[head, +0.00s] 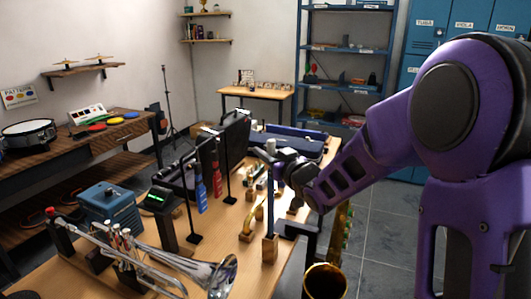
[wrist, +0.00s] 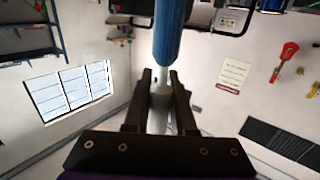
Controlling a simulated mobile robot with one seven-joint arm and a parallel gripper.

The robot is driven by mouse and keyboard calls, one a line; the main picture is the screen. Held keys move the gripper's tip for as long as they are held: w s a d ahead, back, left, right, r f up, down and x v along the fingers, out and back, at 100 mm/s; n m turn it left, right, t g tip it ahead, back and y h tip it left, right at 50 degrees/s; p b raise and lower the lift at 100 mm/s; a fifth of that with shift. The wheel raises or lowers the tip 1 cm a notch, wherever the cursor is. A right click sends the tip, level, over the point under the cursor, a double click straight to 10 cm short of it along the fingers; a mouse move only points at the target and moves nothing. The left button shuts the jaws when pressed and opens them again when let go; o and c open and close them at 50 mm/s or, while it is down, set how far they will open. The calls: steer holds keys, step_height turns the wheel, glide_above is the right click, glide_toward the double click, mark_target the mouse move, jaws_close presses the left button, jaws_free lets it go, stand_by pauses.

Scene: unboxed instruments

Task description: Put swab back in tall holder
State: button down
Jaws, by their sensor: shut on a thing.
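My gripper (head: 276,168) is at the end of my purple arm, over the middle of the table. In the wrist view its two fingers (wrist: 160,85) are closed around the pale grey part of the swab (wrist: 168,35), whose blue part reaches beyond the fingertips. In the head view the swab (head: 270,205) appears as a slim pale-blue upright rod below the gripper. A wooden block (head: 269,250), which may be the tall holder, stands directly under the rod. I cannot tell whether the rod's lower end is in the block or just above it.
A brass curved piece (head: 247,228) stands left of the block. Black stands with a blue item (head: 200,194) and a red item (head: 217,180) are farther left. A trumpet (head: 150,262) lies front left. A saxophone bell (head: 325,280) is at front right. Open cases stand behind.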

steer(key=shift+f+b, duration=2.8)
steer(key=shift+f, duration=0.1)
stand_by(1.9)
steer(key=shift+f, duration=2.1)
stand_by(1.1)
